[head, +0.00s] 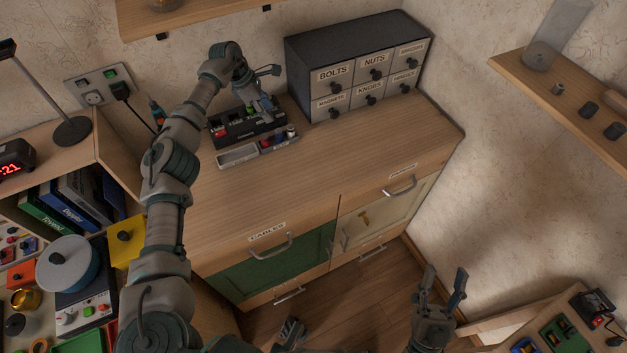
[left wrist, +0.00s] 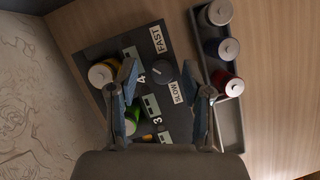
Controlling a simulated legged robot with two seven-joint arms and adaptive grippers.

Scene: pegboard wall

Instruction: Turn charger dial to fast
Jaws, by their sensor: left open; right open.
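The charger (head: 246,127) is a dark box at the back of the counter, left of the drawer cabinet. In the left wrist view its dial (left wrist: 165,72) is a dark round knob between the FAST label (left wrist: 157,40) and the SLOW label (left wrist: 177,92); I cannot tell where it points. Batteries with yellow (left wrist: 103,73) and green (left wrist: 131,121) bodies sit in it. My left gripper (head: 264,97) is open above the charger; in the wrist view its fingers (left wrist: 168,78) lie either side of the dial, apparently not touching it. My right gripper (head: 441,288) is open and empty, low in front of the counter.
A grey tray (head: 238,155) with several batteries lies along the charger's front. The drawer cabinet (head: 355,65) stands close on the right. A black plug (head: 121,91) and cord hang at the left wall. The counter's right part (head: 370,140) is clear.

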